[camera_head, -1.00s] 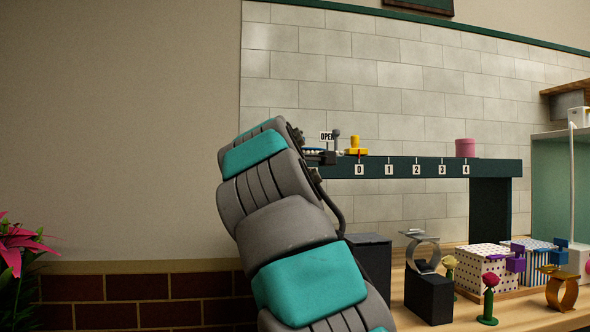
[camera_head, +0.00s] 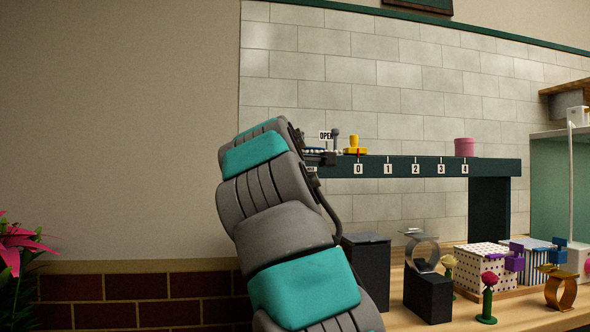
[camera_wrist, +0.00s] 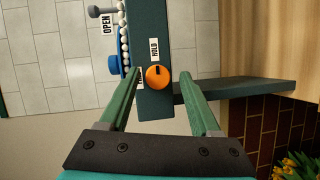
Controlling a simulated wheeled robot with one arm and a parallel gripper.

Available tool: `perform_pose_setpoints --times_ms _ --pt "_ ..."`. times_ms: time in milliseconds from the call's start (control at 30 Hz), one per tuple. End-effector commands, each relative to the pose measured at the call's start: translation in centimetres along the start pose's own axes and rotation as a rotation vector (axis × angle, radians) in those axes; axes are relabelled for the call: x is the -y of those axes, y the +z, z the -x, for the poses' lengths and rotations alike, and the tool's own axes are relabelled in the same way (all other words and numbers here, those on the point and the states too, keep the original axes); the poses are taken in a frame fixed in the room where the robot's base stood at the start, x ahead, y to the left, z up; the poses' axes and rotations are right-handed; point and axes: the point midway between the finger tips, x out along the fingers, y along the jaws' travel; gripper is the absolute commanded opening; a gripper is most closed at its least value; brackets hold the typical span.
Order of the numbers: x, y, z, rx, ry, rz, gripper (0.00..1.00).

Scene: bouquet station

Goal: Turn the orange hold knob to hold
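The orange hold knob (camera_wrist: 157,77) sits on the face of the dark green rail (camera_wrist: 151,35) in the wrist view, with a dark pointer mark on it. A HOLD label (camera_wrist: 154,49) is beside it, and a second label (camera_wrist: 140,77) is partly hidden by a finger. My gripper (camera_wrist: 161,73) is open, its two green fingers spread on either side of the knob, which shows between the fingertips. I cannot tell whether a finger touches it. In the head view the knob and gripper are hidden behind my arm.
An OPEN sign (camera_head: 326,135), a grey lever (camera_head: 335,141) and a yellow slider (camera_head: 355,146) stand on the rail near the numbered scale. Below, a black block (camera_head: 428,296) and boxes crowd the wooden table.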

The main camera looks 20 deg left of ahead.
Motion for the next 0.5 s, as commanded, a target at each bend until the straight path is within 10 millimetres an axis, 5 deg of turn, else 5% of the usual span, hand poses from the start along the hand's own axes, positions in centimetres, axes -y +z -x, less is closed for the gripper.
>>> perform_pose_setpoints --times_ms 500 --pt "-0.2 0.0 1.1 -0.003 0.005 -0.001 0.68"
